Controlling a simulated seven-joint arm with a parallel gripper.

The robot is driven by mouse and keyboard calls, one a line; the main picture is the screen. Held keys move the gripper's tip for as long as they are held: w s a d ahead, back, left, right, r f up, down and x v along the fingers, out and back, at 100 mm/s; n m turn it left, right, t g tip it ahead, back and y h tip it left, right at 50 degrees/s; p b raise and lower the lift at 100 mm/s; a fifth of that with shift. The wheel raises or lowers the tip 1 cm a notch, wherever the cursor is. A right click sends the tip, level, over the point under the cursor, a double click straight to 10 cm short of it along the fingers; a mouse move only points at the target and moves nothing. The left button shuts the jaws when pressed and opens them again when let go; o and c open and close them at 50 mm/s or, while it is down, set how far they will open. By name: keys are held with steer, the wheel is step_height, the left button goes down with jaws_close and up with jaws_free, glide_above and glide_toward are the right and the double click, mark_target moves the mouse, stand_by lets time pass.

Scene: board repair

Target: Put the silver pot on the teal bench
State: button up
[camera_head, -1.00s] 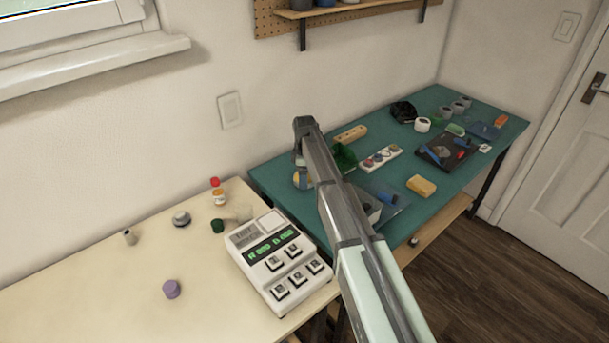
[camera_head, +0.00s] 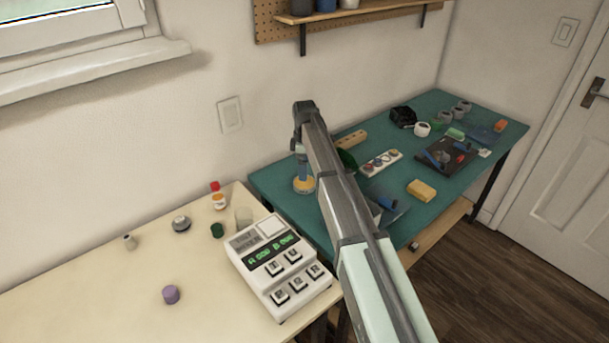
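A small round silver piece with a darker underside (camera_head: 181,224) sits on the cream table; it may be the silver pot, but I cannot be sure. A small grey cylinder (camera_head: 129,241) stands to its left. The teal bench (camera_head: 290,213) is on the right. My arm reaches up from the lower right, and its end, my gripper (camera_head: 302,172), is over the bench's left end. It is right of the silver piece and well apart from it. A yellow and pale round thing (camera_head: 303,186) shows right below it. The fingers are too small to read.
The cream table holds a purple cylinder (camera_head: 171,295), a green cap (camera_head: 217,230), a red-capped bottle (camera_head: 218,199), a clear cup (camera_head: 243,217) and a white tester (camera_head: 280,272). A yellow sponge (camera_head: 421,190) and several parts lie on the bench. The table's left front is clear.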

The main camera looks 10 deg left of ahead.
steer(key=shift+r, duration=2.65)
